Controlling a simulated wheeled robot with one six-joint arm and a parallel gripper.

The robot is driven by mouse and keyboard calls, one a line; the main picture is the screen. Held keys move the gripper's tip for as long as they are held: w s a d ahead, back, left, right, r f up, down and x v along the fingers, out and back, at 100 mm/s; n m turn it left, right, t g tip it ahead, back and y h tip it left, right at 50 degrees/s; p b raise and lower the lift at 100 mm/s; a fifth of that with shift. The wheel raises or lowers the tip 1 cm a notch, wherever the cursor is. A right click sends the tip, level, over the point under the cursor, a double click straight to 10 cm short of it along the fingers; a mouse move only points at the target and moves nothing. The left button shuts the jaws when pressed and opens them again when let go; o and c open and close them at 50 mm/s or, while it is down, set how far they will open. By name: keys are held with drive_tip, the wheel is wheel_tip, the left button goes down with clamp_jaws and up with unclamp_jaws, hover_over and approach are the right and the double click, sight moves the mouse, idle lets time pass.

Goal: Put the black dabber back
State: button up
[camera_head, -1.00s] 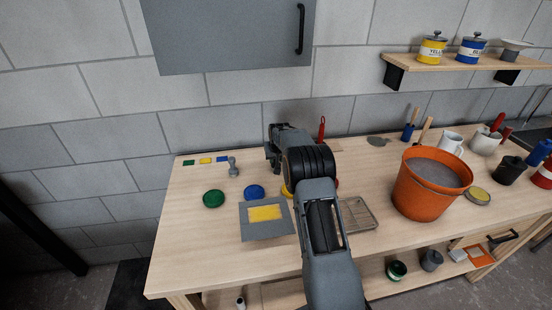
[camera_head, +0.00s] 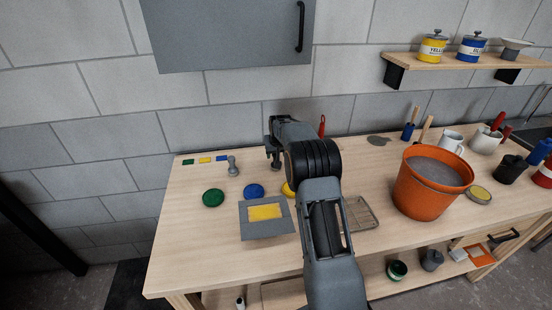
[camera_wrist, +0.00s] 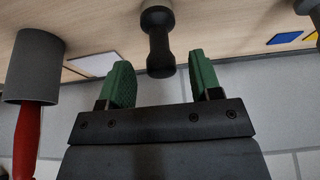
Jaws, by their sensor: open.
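The black dabber (camera_wrist: 157,48), dark with a rounded knob end, stands between the two green-padded fingers of my gripper (camera_wrist: 162,72) in the wrist view. A gap shows on each side of it, so the open fingers do not clasp it. In the head view my gripper (camera_head: 273,150) is low over the back of the bench, and I cannot tell the dabber clearly from the dark fingers there. A separate grey dabber-like piece (camera_head: 233,166) stands on the bench to the left.
A grey cylinder with a red handle (camera_wrist: 34,70) stands close beside my gripper. Green (camera_head: 213,198) and blue (camera_head: 254,191) discs and a grey plate with a yellow patch (camera_head: 265,212) lie in front. An orange bucket (camera_head: 425,190) stands right. The bench's left front is clear.

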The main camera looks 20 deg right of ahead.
drive_tip(key=s+a+r+n+b, duration=0.1)
drive_tip(key=s+a+r, duration=0.3)
drive_tip(key=s+r, duration=0.35)
drive_tip(key=s+a+r, duration=0.4)
drive_tip(key=s+r, duration=0.3)
drive_tip(key=s, duration=0.2)
drive_tip(key=s+a+f, duration=0.2)
drive_tip(key=s+a, duration=0.1)
drive_tip(key=s, duration=0.8)
drive_tip(key=s+a+f+n, duration=0.1)
drive_tip(key=s+a+f, duration=0.1)
drive_tip(key=s, duration=0.8)
drive_tip(key=shift+s+a+y, duration=0.4)
drive_tip(key=shift+a, duration=0.05)
